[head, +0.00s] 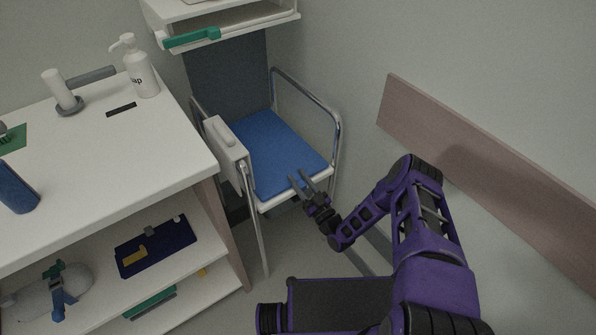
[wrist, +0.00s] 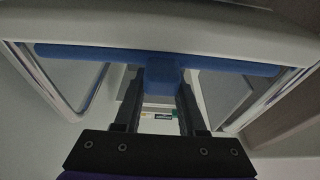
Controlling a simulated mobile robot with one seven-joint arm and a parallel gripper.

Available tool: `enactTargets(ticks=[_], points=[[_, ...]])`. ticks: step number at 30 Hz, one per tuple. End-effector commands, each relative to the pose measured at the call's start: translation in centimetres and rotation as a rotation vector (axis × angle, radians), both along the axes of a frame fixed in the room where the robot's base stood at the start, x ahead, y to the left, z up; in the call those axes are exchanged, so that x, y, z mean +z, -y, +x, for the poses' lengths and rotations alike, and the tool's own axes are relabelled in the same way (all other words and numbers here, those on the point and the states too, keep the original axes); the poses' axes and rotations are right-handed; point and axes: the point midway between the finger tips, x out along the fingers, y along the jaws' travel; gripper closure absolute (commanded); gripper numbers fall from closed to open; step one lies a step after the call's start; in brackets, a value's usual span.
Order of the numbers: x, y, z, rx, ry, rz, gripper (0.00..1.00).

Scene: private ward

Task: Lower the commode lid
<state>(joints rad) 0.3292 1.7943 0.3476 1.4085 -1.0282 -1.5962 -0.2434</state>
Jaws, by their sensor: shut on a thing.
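The commode chair (head: 335,125) stands in the corner with chrome arm rails and a grey backrest. Its blue lid (head: 275,150) lies about level over the seat. In the wrist view the lid (wrist: 90,53) shows edge-on as a thin blue strip with a blue front tab (wrist: 163,72). My gripper (head: 302,183) is at the lid's front edge. In the wrist view the fingers of my gripper (wrist: 163,92) are on both sides of the tab, shut on it. Whether the lid rests fully on the seat cannot be told. The seat under it is hidden.
A white counter (head: 120,165) with a soap bottle (head: 141,68) stands left of the chair, with loaded shelves below. A white unit with a green-handled tray (head: 205,37) overhangs the chair's back. A wooden wall rail (head: 480,150) runs along the right.

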Motion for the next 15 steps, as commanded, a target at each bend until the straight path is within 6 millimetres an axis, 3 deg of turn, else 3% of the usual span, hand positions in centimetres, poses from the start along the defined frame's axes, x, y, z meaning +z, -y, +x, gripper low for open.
enactTargets(ticks=[12,13,15], points=[[-0.66,0.07,-0.29,0.002,-0.009,-0.003,1.00],[-0.66,0.07,-0.29,0.002,-0.009,-0.003,0.57],[-0.62,0.05,-0.26,0.001,-0.008,-0.002,0.44]])
